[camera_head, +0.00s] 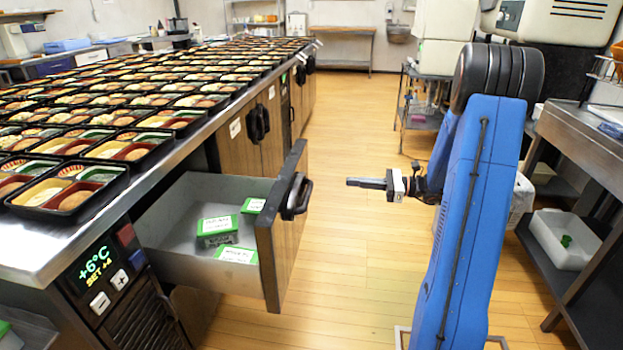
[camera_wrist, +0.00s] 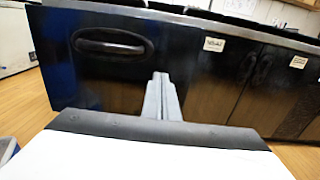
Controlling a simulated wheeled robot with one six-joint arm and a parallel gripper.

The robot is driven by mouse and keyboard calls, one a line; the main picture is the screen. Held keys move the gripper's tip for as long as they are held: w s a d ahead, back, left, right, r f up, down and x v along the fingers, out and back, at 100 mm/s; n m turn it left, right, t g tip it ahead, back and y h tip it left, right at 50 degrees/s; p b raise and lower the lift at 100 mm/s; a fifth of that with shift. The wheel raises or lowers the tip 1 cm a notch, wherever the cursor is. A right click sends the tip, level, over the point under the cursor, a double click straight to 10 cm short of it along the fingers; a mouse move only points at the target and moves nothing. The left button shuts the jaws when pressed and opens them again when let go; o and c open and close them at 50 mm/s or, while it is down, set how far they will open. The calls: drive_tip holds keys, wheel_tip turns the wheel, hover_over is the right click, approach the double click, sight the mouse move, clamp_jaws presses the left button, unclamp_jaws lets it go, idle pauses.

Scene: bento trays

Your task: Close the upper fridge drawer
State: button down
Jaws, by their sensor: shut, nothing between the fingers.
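The upper fridge drawer (camera_head: 190,195) is pulled out from under the counter. Its wooden front (camera_head: 285,228) has a black handle (camera_head: 297,196) on the outer face. Several green-and-white boxes (camera_head: 217,231) lie inside it. My gripper (camera_head: 352,182) is shut and empty, to the right of the drawer front and apart from it, at about handle height. In the wrist view my gripper (camera_wrist: 162,98) points toward the dark drawer front, with the handle (camera_wrist: 112,44) up and to the left of the fingers.
The steel counter (camera_head: 28,245) holds many filled bento trays (camera_head: 75,190). A fridge display (camera_head: 95,262) is at lower left. Closed cabinet doors (camera_head: 268,125) stand behind the drawer. A steel table (camera_head: 590,150) is at right. The wooden floor (camera_head: 350,130) between is clear.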

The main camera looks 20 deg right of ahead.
drive_tip(key=x, duration=1.4)
drive_tip(key=x, duration=3.5)
drive_tip(key=shift+a+r, duration=0.2)
drive_tip(key=shift+r, duration=0.05)
